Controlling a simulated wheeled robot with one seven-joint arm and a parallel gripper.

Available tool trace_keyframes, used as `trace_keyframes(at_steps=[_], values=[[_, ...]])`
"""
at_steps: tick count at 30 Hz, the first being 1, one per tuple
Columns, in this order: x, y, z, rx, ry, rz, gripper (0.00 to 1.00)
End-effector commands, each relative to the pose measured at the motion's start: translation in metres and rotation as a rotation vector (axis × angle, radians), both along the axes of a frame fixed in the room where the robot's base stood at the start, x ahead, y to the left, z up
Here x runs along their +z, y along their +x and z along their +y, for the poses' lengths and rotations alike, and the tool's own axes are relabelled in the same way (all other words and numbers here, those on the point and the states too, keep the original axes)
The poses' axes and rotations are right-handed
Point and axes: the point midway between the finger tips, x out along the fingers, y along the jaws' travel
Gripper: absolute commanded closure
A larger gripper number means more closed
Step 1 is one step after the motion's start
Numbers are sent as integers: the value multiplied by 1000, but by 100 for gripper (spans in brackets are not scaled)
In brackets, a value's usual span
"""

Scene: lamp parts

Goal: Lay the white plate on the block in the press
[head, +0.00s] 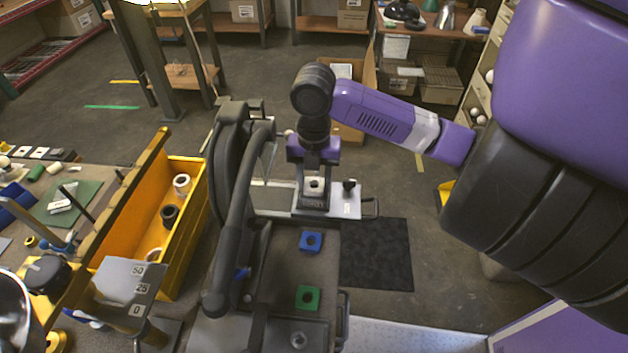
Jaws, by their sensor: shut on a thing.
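The white plate (315,185) is a small pale square with a round hole, seen between the fingers of my gripper (314,188). My gripper points down and is shut on it. A dark block shows just below the fingers, largely covered by them; I cannot tell whether the plate touches it. A light tray (346,203) with a black knob and a side handle lies around and right of the gripper.
A blue square piece (311,241) and a green one (307,297), both with holes, lie on the grey bench nearer me. A metal fitting (299,340) is at the front. A yellow bin (185,220) with rings stands left. A dark mat (376,254) lies right.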

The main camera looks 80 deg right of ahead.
Motion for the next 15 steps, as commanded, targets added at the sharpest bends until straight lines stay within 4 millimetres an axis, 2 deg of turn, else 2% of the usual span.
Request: trace_keyframes(at_steps=[15], values=[[-3,0,0,0,-1,0,95]])
